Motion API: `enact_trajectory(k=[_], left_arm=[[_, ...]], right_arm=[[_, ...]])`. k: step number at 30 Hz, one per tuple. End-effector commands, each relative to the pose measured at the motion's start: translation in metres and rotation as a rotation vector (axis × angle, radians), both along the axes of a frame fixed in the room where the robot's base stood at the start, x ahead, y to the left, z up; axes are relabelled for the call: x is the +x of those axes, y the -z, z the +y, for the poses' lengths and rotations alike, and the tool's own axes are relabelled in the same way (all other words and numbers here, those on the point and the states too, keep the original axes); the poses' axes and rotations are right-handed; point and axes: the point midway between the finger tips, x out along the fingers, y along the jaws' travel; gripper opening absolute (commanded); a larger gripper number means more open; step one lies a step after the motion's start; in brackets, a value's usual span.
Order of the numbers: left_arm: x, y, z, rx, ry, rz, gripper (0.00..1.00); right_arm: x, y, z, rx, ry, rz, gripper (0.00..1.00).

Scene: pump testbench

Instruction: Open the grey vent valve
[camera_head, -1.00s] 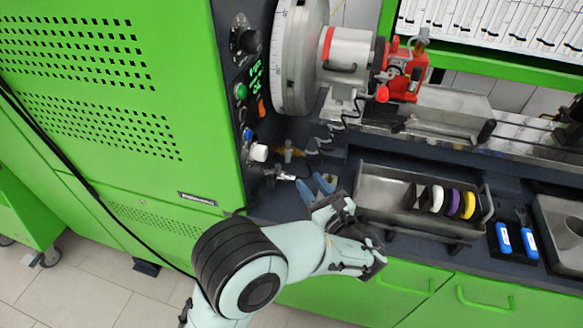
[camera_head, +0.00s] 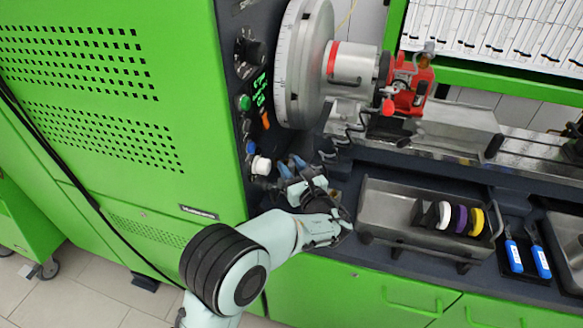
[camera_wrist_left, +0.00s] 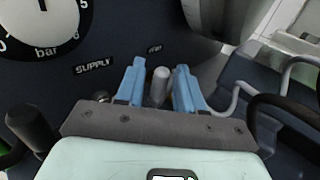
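My left gripper (camera_head: 291,166) has its two blue fingers up at the dark panel on the right side of the green cabinet. It also shows in the left wrist view (camera_wrist_left: 159,78), with the fingers apart. A grey rounded handle (camera_wrist_left: 160,86), which looks like the vent valve's, stands between the fingers. Narrow gaps seem to show on both sides of it, so I see no clear grip. In the head view my gripper hides this handle. My right gripper is not in view.
A pressure gauge (camera_wrist_left: 43,25) and a "SUPPLY" label (camera_wrist_left: 93,65) are left of the fingers; a black knob (camera_wrist_left: 32,127) is lower left. Grey tubing (camera_wrist_left: 236,95) runs close on the right. A metal tray (camera_head: 381,216) stands to the right.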

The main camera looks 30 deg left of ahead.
Motion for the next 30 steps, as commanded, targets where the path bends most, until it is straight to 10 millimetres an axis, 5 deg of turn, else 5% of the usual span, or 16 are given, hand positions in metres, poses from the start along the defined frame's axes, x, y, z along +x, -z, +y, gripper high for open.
enact_trajectory(k=[8, 12, 30], left_arm=[[0.001, 0.0, 0.001, 0.001, 0.0, 0.001, 0.37], [0.001, 0.0, 0.001, 0.0, 0.0, 0.0, 0.0], [0.007, -0.004, -0.006, 0.002, -0.234, -0.002, 0.0]], right_arm=[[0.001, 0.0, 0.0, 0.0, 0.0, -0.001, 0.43], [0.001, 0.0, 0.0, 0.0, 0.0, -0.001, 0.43], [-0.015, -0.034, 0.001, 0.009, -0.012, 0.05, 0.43]])
